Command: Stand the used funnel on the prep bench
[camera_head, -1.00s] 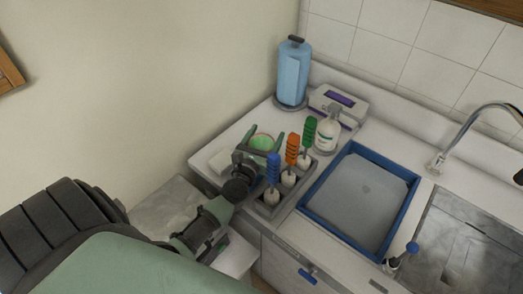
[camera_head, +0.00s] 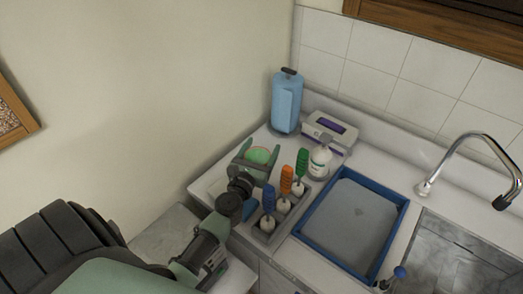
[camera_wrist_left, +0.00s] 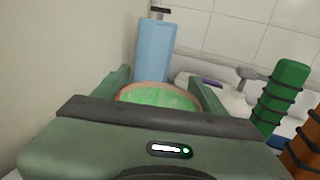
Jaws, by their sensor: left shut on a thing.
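My left gripper (camera_head: 261,162) is over the left part of the white counter, shut on a round thing with a green inside and an orange-brown rim, which I take for the funnel (camera_head: 259,155). In the left wrist view the funnel (camera_wrist_left: 158,97) sits between the two green fingers. Its lower part is hidden behind the gripper body, so I cannot tell whether it touches the counter. The prep bench is probably this white counter (camera_head: 262,134). My right gripper is not in view.
A rack (camera_head: 268,232) with blue, orange and green handled tools stands close right of the gripper. A blue-rimmed tray (camera_head: 349,221) and a sink (camera_head: 450,262) lie right.

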